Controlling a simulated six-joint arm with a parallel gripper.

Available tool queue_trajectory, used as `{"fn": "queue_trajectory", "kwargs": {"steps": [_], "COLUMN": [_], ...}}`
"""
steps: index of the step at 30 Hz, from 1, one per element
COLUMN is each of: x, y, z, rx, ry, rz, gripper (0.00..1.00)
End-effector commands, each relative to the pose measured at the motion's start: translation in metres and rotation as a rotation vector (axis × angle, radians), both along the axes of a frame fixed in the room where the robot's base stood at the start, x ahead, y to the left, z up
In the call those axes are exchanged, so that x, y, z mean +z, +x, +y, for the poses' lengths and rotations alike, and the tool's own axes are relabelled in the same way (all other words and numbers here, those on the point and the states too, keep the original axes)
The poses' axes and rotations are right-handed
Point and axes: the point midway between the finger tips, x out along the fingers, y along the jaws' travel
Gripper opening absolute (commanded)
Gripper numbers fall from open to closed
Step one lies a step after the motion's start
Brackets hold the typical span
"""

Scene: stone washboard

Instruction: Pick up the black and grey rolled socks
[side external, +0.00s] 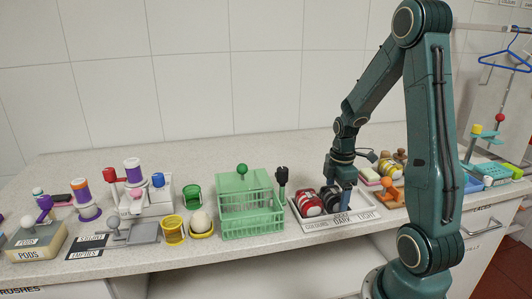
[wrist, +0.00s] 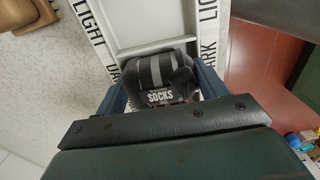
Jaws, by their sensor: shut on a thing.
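The black and grey rolled socks (wrist: 165,80) show in the wrist view as a dark striped roll with a "SOCKS" label. My gripper (wrist: 160,97) has a finger on each side of the roll and is shut on it. The socks (side external: 330,197) are partly hidden there by the gripper. I cannot tell whether they touch the tray floor.
A red and white roll (side external: 308,204) lies in the tray on the left, close to my gripper. A green basket (side external: 252,215) and a dark-topped stick (side external: 281,180) stand left of the tray. An orange item (side external: 390,190) and other goods stand at the right.

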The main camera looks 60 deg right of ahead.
Motion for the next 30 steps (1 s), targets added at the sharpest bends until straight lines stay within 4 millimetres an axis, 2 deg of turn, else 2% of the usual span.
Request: {"fn": "queue_trajectory", "kwargs": {"steps": [8,14,20,30], "x": [0.004,0.018,0.047,0.117], "y": [0.0,0.001,0.001,0.001], "z": [0.0,-0.001,-0.001,-0.001], "rx": [0.0,0.0,0.0,0.0], "ry": [-0.001,-0.003,-0.005,-0.005], "rz": [-0.001,-0.003,-0.005,-0.005], "gripper": [0.49,0.49,0.49,0.49]}}
